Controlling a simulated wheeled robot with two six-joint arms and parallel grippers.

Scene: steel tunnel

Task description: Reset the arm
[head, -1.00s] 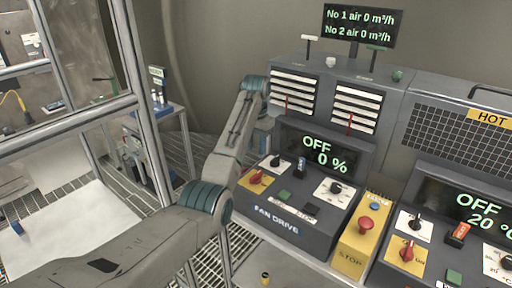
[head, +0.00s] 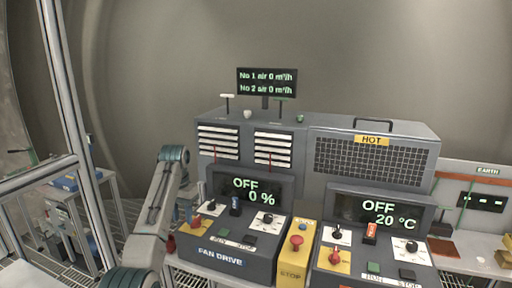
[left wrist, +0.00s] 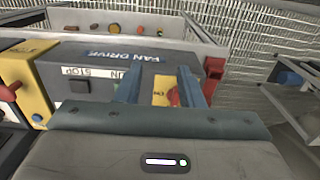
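My left arm comes in at the lower left of the head view, rises to a teal joint and bends down at the left of the fan drive box (head: 222,258). In the left wrist view the two blue fingers of my left gripper (left wrist: 160,78) are apart, over the box's left end. A red rotary knob (left wrist: 174,97) on a yellow plate shows between them, close to one finger. I cannot tell whether they touch it. No object is held. The fan drive display (head: 253,190) reads OFF, 0 %. My right gripper is not in view.
A yellow stop box (head: 293,270) stands right of the fan drive box, then the heater box (head: 375,265), reading OFF, 20 °C. A louvered cabinet and a grille marked HOT (head: 372,140) stand behind. A metal frame post (head: 72,120) rises at left.

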